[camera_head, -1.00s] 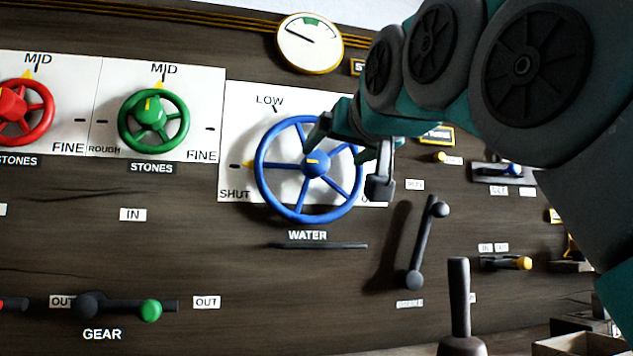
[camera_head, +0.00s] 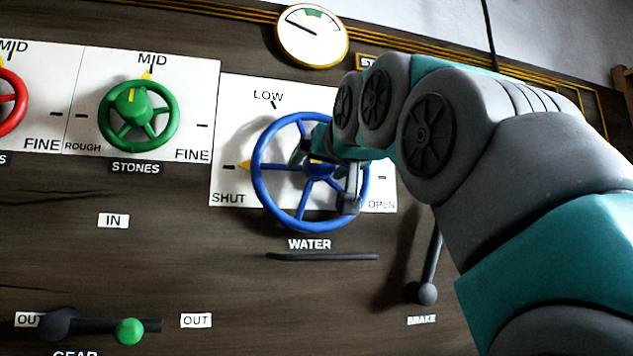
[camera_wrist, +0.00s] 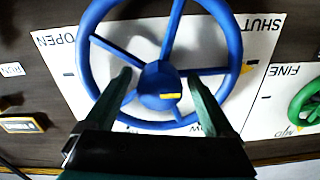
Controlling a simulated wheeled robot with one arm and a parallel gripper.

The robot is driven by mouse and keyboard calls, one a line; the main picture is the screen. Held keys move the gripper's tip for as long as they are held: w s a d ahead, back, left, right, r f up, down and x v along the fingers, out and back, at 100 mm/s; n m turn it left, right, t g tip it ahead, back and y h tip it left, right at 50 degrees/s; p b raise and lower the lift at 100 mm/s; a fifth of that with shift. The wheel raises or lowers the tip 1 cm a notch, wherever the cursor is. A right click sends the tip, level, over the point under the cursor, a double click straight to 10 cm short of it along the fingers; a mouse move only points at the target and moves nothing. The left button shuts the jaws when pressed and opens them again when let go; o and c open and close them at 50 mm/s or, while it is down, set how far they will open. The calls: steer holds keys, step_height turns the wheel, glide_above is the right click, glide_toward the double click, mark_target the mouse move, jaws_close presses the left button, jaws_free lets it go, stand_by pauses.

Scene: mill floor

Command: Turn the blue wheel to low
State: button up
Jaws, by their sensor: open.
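The blue wheel (camera_head: 257,190) is mounted on a white plate (camera_head: 232,120) above the label WATER. The plate is marked SHUT at left, LOW at upper left and OPEN at right. The wheel's yellow pointer (camera_head: 244,167) is at the SHUT mark. My gripper (camera_head: 325,172) is in front of the wheel's right half and hides part of its hub and spokes. In the wrist view the blue wheel (camera_wrist: 233,45) appears upside down. There my gripper (camera_wrist: 160,82) has its two green fingers apart, one on each side of the hub. I cannot tell whether they touch the wheel.
A green wheel (camera_head: 170,127) on a STONES plate is to the left, with a red wheel (camera_head: 8,118) beyond it. The brake lever (camera_head: 430,270) is at lower right, below my arm. A round gauge (camera_head: 311,52) is above. The GEAR lever (camera_head: 95,325) is at lower left.

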steer(key=shift+x, duration=0.95)
steer(key=c, duration=1.4)
